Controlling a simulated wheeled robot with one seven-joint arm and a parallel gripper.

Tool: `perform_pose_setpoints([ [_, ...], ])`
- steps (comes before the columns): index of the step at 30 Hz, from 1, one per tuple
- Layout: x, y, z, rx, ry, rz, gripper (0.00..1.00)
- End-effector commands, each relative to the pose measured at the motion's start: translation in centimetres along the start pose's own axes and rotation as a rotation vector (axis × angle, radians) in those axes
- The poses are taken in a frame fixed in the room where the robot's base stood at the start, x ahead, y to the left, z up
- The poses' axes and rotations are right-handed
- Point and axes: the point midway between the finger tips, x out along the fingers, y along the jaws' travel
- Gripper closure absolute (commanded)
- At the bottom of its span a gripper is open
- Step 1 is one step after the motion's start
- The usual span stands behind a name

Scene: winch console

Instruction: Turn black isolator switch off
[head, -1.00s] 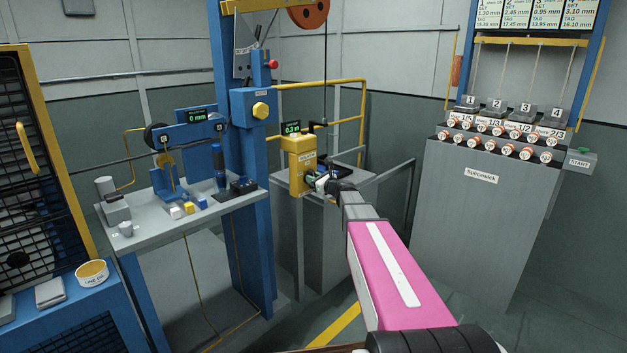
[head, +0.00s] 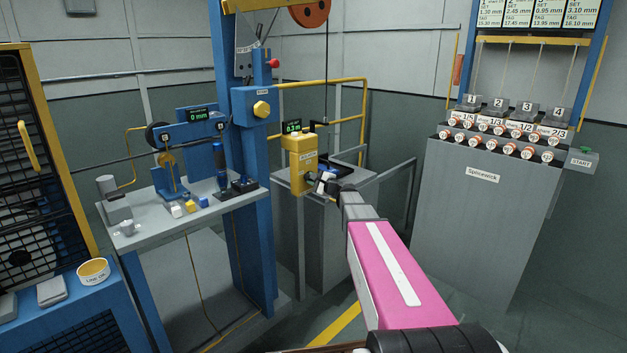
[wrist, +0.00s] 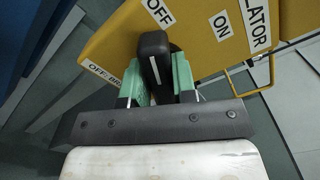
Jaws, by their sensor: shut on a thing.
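The yellow isolator box (head: 300,155) stands on a grey stand in the middle of the head view. In the wrist view its yellow face (wrist: 112,42) carries OFF, ON and ISOLATOR labels. The black isolator switch handle (wrist: 154,50) sits between the green fingers of my gripper (wrist: 158,84), which is shut on it. The handle's far end lies just below the OFF label (wrist: 158,12), with the ON label (wrist: 220,27) off to the right. A white line marks the handle. In the head view my gripper (head: 324,182) hides the switch.
A blue column (head: 250,190) and a grey bench (head: 150,233) are to the left. The grey Splicewick cabinet (head: 480,220) stands to the right.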

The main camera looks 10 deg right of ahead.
Motion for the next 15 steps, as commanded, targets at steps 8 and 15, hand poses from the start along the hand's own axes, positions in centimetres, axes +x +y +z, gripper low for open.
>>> perform_pose_setpoints([
  [8,-0.06,0.34,-0.01,-0.238,0.000,0.002,0.98],
  [15,-0.08,0.47,-0.05,-0.383,0.000,0.003,0.98],
])
